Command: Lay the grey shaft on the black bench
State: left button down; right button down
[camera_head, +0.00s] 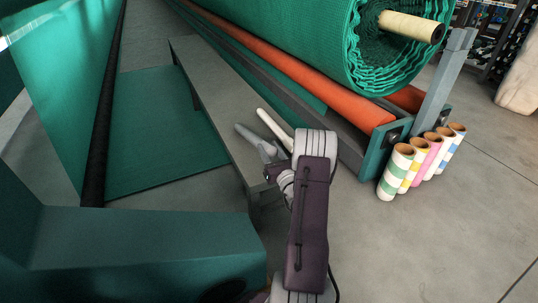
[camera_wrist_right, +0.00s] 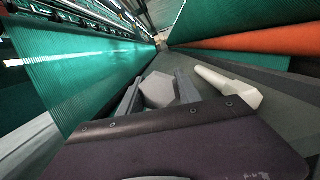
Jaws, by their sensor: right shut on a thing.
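My right gripper (camera_head: 268,152) reaches over the near end of the black bench (camera_head: 208,88), a long, low, dark grey-looking board. It is shut on the grey shaft (camera_head: 247,134), whose far end points up and left along the bench. In the right wrist view the grey shaft (camera_wrist_right: 158,90) shows its blunt end between the two fingers (camera_wrist_right: 160,92). The bench (camera_wrist_right: 275,92) lies beneath and to the right there. I cannot tell whether the shaft touches the bench. My left gripper is not in view.
A cream shaft (camera_head: 274,128) lies on the bench just right of the grey one. A green net roll (camera_head: 385,45) and an orange roller (camera_head: 320,86) run along the right. Several striped tubes (camera_head: 396,172) stand at right. The bench's far part is clear.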

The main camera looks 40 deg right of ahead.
jog(key=shift+m+t+h+b, duration=0.3)
jog(key=shift+m+b, duration=0.1)
jog(key=shift+b, duration=0.2)
jog(key=shift+m+t+h, duration=0.4)
jog(key=shift+m, duration=0.1)
jog(key=shift+f, duration=4.3)
jog(key=shift+s, duration=0.1)
